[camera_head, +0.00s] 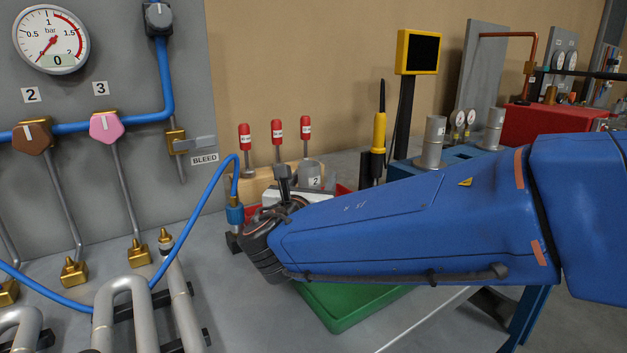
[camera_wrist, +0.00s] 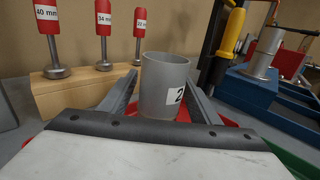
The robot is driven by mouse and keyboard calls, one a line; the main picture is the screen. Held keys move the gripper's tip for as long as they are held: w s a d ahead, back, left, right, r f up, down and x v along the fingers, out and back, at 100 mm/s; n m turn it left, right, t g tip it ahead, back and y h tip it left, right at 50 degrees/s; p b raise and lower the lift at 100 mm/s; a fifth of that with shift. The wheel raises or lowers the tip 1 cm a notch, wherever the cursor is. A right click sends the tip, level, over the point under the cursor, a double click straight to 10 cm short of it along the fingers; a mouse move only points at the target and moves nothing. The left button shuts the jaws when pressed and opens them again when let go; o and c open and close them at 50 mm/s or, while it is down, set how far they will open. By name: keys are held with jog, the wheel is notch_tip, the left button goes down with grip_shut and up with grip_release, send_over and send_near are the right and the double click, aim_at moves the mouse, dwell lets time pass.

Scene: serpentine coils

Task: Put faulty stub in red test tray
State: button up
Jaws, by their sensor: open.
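The stub is a grey open-topped tube labelled 2 (camera_wrist: 163,88); its top also shows in the head view (camera_head: 309,169). It stands upright in the wrist view, with red of the test tray (camera_wrist: 228,121) behind and beside its lower part. A bit of the red tray's edge (camera_head: 344,188) shows in the head view. My gripper (camera_wrist: 163,80) is open, with one finger on each side of the stub and narrow gaps visible. The stub's foot is hidden by my gripper's body, and my arm hides most of the tray in the head view.
A wooden block (camera_wrist: 92,89) with several red-handled gauges stands behind on the left. A green tray (camera_head: 345,308) lies under my arm at the front. A blue fixture (camera_wrist: 250,90) and yellow-handled tool (camera_wrist: 233,35) stand right. A blue hose (camera_head: 205,205) and grey coils (camera_head: 128,295) are left.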

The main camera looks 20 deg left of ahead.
jog(key=shift+s, duration=0.1)
jog(key=s, duration=1)
jog(key=shift+s+d, duration=0.5)
jog(key=shift+s, duration=0.4)
